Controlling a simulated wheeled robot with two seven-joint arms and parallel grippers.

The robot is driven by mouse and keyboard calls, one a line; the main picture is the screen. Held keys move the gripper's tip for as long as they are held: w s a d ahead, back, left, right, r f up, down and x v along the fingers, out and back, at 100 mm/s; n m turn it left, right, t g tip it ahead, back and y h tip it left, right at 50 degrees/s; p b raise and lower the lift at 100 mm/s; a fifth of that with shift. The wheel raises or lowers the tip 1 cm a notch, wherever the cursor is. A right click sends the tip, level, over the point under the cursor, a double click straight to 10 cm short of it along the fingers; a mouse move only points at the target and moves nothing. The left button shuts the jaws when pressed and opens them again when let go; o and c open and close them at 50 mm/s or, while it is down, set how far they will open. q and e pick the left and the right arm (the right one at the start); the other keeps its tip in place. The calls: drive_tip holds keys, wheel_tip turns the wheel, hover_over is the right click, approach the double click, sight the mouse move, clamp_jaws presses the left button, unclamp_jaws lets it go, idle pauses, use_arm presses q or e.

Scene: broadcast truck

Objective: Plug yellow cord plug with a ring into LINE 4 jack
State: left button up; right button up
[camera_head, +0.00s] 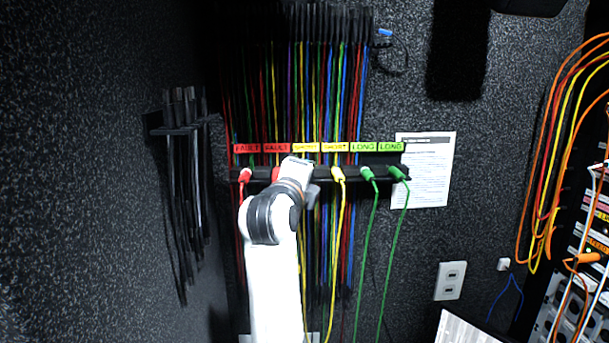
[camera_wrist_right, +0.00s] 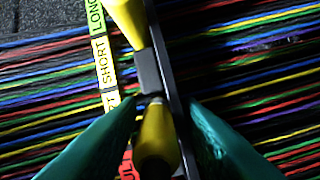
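A yellow cord plug (camera_wrist_right: 156,140) sits in the black holder bar under a yellow SHORT label, between the teal fingers of my right gripper (camera_wrist_right: 162,108). The fingers stand apart on either side of it; no clear contact shows. A second yellow plug (camera_wrist_right: 125,20) is beside it along the bar; it also shows in the head view (camera_head: 338,175) with its yellow cord hanging. In the head view my right arm covers the first yellow plug. I cannot tell which plug has a ring. My left gripper is out of view. No LINE 4 label is readable.
The holder bar (camera_head: 355,173) also carries red plugs (camera_head: 245,175) and green plugs (camera_head: 367,174), under FAULT and LONG labels. Many coloured cords hang behind it. A rack (camera_head: 590,230) with orange cords stands at the right edge. Black cords (camera_head: 180,170) hang on the left wall.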

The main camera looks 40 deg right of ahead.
drive_tip(key=o, duration=0.9)
drive_tip(key=shift+r, duration=0.15)
drive_tip(key=shift+c, duration=0.2)
drive_tip(key=shift+s+a+f+b, duration=0.25)
drive_tip(key=shift+s+a+b, duration=0.05)
drive_tip(key=shift+a+b, duration=0.15)
drive_tip(key=b+v, duration=0.4)
drive_tip(key=v, duration=0.7)
drive_tip(key=shift+r, duration=0.2)
drive_tip(key=shift+f, duration=0.1)
